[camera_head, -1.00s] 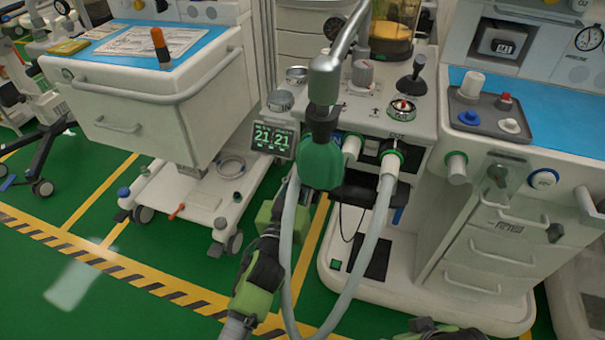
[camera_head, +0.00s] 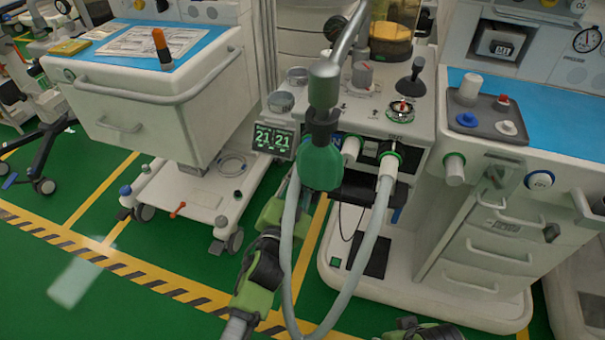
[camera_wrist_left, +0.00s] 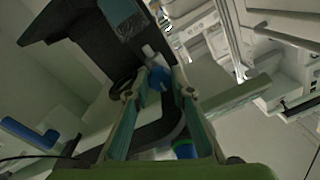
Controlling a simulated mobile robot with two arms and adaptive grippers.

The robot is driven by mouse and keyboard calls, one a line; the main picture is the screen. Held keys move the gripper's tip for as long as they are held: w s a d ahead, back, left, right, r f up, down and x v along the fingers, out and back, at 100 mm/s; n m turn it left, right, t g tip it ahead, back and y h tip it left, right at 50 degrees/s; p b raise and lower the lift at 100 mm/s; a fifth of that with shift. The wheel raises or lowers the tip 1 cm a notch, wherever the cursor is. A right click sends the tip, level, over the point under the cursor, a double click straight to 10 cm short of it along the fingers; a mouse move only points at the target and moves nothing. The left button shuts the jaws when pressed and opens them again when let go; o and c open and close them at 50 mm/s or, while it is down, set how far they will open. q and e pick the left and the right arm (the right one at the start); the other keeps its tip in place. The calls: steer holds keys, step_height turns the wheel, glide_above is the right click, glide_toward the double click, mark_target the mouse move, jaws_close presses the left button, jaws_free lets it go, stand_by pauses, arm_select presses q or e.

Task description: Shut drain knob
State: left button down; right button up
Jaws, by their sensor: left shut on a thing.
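The drain knob (camera_wrist_left: 158,77) is a small blue piece below a pale fitting (camera_wrist_left: 149,53) in the left wrist view. My left gripper (camera_wrist_left: 161,74) is shut on it, one finger on each side. In the head view, the green housing of my left gripper (camera_head: 273,212) is beside the front of the middle anaesthesia machine. Its fingertips and the knob are hidden there behind the grey hose and the green bag. Only a green and black part of my right arm shows at the bottom edge; its fingers are out of view.
A grey hose (camera_head: 372,240) loops in front of my left arm, and a green bag (camera_head: 320,167) hangs above my left gripper. A dark shelf (camera_head: 357,191) juts from the machine. A white cart (camera_head: 150,100) stands left, another (camera_head: 490,265) right. The green floor at front left is clear.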

stand_by(0.4)
arm_select(q)
steer(key=c, duration=1.8)
jaws_free()
steer(key=shift+s, duration=0.1)
steer(key=v, duration=1.1)
steer(key=shift+s+a+f, duration=0.1)
steer(key=shift+s+a, duration=0.1)
steer(key=shift+s, duration=0.15)
